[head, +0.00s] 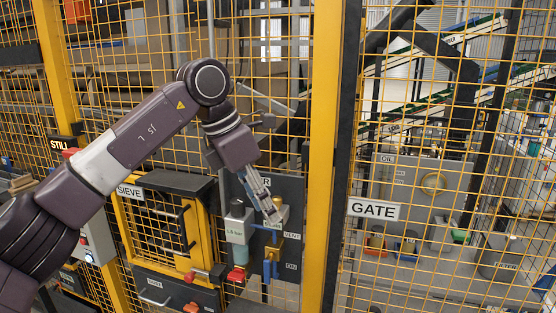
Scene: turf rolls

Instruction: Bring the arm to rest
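My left arm (150,130) reaches in from the left, bends at the elbow joint and points down to the right. My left gripper (271,213) is at the end of it, in front of a dark panel (290,190) on the yellow mesh fence. Its fingertips are close to a brass-coloured block above a blue lever (271,252), beside the labels VENT and ON. I cannot tell whether they touch it, or whether the fingers are open or shut. My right gripper is not in view.
A regulator (238,225) hangs just left of the gripper. A SIEVE hatch (160,225) with a black handle and red-tipped lever is further left. A yellow post (322,150) and the mesh GATE (374,209) stand to the right. Machinery stands behind the mesh.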

